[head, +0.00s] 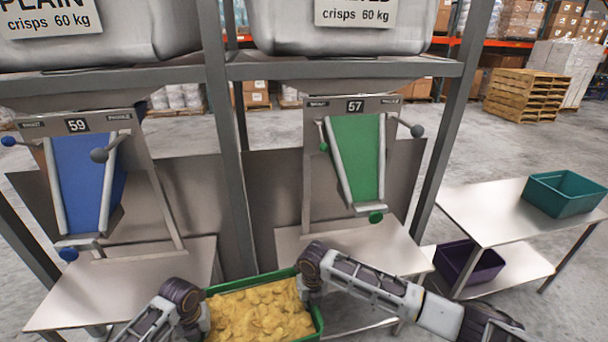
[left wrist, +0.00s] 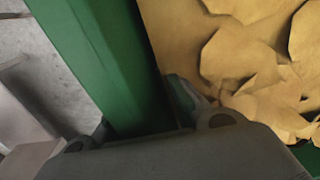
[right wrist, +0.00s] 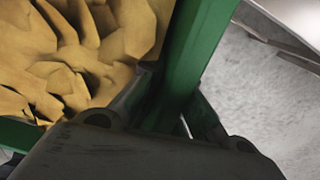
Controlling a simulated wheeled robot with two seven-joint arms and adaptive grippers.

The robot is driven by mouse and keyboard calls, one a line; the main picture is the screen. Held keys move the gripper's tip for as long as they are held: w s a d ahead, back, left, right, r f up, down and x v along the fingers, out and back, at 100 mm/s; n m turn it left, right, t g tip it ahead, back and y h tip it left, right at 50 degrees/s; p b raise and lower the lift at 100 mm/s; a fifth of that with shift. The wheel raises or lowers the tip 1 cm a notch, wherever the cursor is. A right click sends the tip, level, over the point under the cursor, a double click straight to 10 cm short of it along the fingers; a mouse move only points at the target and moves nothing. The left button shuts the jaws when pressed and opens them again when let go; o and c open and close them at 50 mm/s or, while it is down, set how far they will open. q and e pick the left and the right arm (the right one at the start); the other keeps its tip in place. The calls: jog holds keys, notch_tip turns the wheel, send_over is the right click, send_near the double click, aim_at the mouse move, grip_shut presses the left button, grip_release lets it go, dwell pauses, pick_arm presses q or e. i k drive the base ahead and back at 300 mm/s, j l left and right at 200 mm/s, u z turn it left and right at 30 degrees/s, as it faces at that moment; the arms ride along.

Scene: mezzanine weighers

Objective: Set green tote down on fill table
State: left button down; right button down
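The green tote (head: 319,321), full of yellow crisps (head: 262,311), is level at the bottom of the head view. My left gripper (head: 204,316) is shut on its left wall, also seen in the left wrist view (left wrist: 105,60). My right gripper (head: 304,287) is shut on its right wall, also seen in the right wrist view (right wrist: 192,50). A finger shows on the crisp side of each wall. A steel table (head: 385,252) stands under the green chute of weigher 57, behind and right of the tote. The tote's underside is hidden; I cannot tell whether it touches anything.
Another steel table (head: 150,289) stands under blue chute 59. A grey post (head: 228,150) rises between the weighers. The green chute (head: 357,160) hangs above its table. At right, a bench (head: 490,212) holds a teal tote (head: 565,195), with a purple tote (head: 470,266) on its lower shelf.

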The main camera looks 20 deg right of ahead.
aim_at(495, 215)
jog(key=l+z, duration=0.15)
jog(key=l, duration=4.35)
